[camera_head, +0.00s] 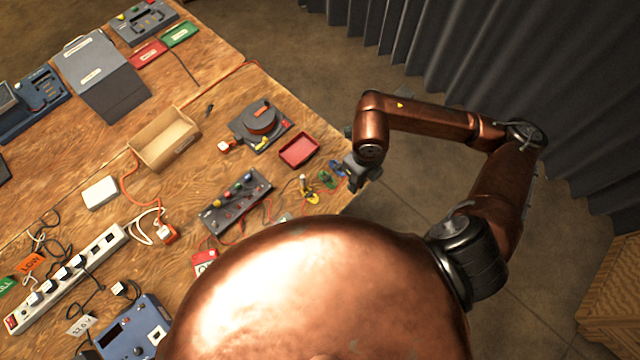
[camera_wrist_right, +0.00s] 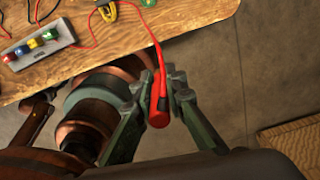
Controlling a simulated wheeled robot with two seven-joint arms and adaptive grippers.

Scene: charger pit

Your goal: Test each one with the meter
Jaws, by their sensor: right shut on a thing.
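My right gripper (camera_head: 358,174) is beyond the right edge of the wooden table. In the right wrist view its fingers (camera_wrist_right: 171,80) are shut on a red probe (camera_wrist_right: 158,112) with a black band, and a red lead runs from it back onto the table. A blue meter-like box (camera_head: 135,332) with a dial is at the bottom left. A grey box with coloured terminals (camera_head: 238,200) lies mid-table; it also shows in the right wrist view (camera_wrist_right: 38,46). A white power strip (camera_head: 68,277) holds several plugged-in chargers with black cables. My left gripper is not in view.
A cardboard tray (camera_head: 165,140), a red tray (camera_head: 299,150) and a dark device with a round top (camera_head: 262,124) stand on the table (camera_head: 225,95). A grey sloped box (camera_head: 95,72) is farther back. Loose leads lie near the right edge. A curtain (camera_head: 480,50) hangs behind.

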